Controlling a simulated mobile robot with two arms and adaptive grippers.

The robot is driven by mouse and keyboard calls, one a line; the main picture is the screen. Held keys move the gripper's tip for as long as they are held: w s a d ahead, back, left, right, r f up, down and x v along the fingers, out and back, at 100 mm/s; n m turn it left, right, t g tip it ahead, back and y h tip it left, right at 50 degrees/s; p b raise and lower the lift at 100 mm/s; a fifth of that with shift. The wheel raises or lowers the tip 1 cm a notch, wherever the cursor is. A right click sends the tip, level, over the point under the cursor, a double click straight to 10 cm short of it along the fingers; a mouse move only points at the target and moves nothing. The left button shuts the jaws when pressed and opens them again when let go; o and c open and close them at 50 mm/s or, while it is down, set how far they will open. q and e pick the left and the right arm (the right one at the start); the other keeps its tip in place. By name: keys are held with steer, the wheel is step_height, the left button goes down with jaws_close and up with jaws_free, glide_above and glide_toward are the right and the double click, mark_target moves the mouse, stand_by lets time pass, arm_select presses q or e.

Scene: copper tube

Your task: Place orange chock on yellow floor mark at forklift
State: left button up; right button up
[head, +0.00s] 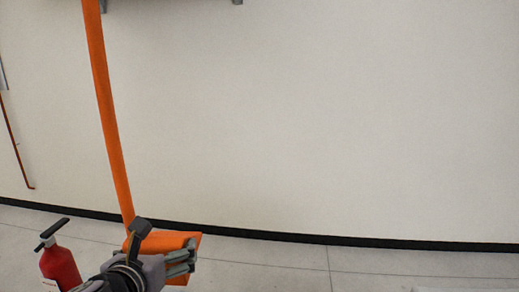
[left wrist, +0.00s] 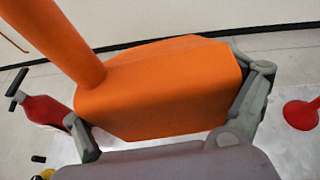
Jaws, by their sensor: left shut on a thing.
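The orange chock (head: 165,242) is a block with a long orange pole (head: 106,95) rising from it. The pole runs up past the top of the head view. My left gripper (head: 182,262) is shut on the chock and hides part of it. In the left wrist view the chock (left wrist: 160,92) fills the middle, with a grey finger of my left gripper (left wrist: 165,118) on each side. The pole leans to the upper left there. Neither the forklift nor a clear yellow floor mark can be made out. My right gripper is not in view.
A red fire extinguisher (head: 60,265) with a black top stands left of the gripper. In the left wrist view, a red object (left wrist: 302,113) is at the right and a small yellow-black item (left wrist: 46,174) at the lower left. Bare wall (head: 330,120) and floor lie beyond.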

arm_select(q)
steer(key=shift+d+r, duration=0.15)
steer(key=shift+r, duration=0.15)
steer(key=shift+a, duration=0.2)
steer(key=shift+w, duration=0.1)
stand_by(0.3)
